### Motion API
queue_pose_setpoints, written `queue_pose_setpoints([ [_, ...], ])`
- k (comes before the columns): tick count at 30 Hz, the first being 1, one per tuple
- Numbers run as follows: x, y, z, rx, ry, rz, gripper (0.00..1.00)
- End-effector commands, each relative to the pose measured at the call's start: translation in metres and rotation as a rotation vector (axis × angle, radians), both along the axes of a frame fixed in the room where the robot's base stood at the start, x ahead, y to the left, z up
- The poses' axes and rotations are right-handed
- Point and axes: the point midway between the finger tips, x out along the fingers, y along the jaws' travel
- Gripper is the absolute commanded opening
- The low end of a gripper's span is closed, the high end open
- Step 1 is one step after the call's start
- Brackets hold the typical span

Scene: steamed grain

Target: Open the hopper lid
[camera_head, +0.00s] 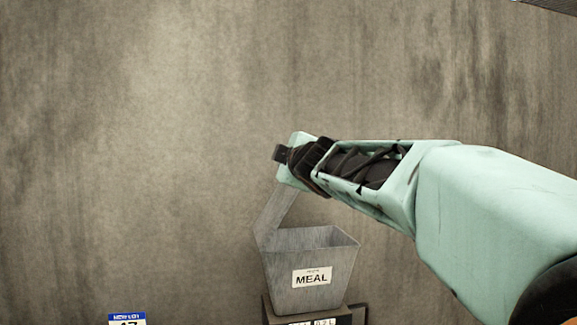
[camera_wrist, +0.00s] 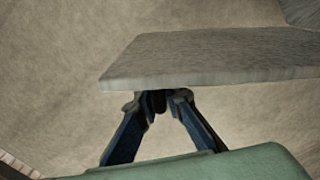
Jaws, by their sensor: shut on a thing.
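The grey metal hopper (camera_head: 308,272) has a white MEAL label and stands low in the head view, its top open. Its lid (camera_head: 276,216) is swung up and tilted, rising from the left side of the hopper's rim. My gripper (camera_head: 290,166) is at the raised end of the lid, above the hopper, and hides that end. In the wrist view the lid (camera_wrist: 215,58) is a broad grey slab across the upper middle. There my gripper (camera_wrist: 157,97) is shut on the lid's near edge, with the fingertips meeting at it.
A stained grey wall (camera_head: 150,130) fills the background. The hopper sits on a dark base (camera_head: 358,314). A blue-and-white calendar (camera_head: 127,319) shows at the bottom left. Open space surrounds the raised lid on the left and above.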

Motion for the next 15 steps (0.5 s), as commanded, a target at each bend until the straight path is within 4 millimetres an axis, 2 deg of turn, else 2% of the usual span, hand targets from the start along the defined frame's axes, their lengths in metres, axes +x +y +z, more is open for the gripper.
queue_pose_setpoints([
  [11, -0.005, 0.025, 0.007, -0.128, -0.026, 0.000, 0.00],
  [15, -0.009, 0.045, 0.008, -0.219, -0.046, 0.002, 0.00],
])
